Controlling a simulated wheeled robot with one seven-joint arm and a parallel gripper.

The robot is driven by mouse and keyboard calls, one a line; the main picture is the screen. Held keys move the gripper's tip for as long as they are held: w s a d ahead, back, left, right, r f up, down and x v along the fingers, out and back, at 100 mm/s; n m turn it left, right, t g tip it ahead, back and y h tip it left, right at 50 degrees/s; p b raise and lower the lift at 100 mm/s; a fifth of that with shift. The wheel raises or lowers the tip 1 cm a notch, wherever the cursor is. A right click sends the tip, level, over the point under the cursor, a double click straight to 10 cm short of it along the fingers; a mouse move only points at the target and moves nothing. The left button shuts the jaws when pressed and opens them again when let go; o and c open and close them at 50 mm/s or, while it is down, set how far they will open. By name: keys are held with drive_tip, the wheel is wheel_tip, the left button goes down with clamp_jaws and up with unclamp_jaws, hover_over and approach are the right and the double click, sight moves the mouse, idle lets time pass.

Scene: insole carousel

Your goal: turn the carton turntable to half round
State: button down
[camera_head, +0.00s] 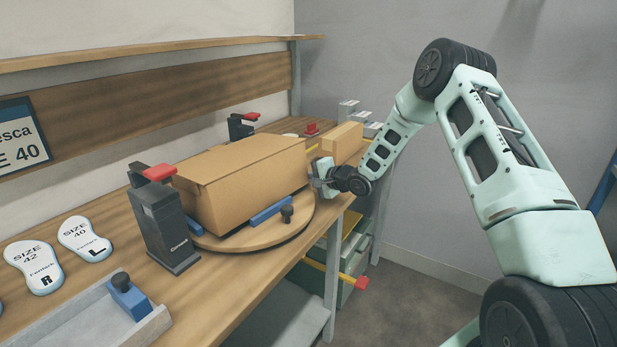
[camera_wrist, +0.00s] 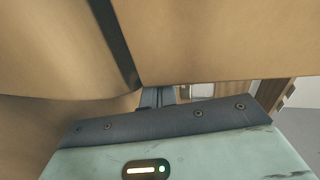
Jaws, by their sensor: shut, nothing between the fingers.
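A long closed cardboard carton (camera_head: 247,180) lies on a round wooden turntable (camera_head: 259,237) on the workbench. My gripper (camera_head: 322,180) is shut and empty at the carton's right end, close to the turntable's right edge. I cannot tell whether it touches the carton. In the wrist view tan surfaces fill the upper part, and my fingers (camera_wrist: 157,97) show only in part below them.
A dark post with a red top (camera_head: 164,225) stands close to the turntable's left side; a similar red-topped clamp (camera_head: 240,127) is behind. Insoles (camera_head: 84,238) and a grey tray (camera_head: 103,320) lie at left. A smaller box (camera_head: 342,141) stands beyond my gripper.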

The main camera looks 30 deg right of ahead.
drive_tip(key=shift+w+n+g+y+p, duration=0.3)
drive_tip(key=shift+w+n+y+p, duration=0.25)
drive_tip(key=shift+w, duration=0.35)
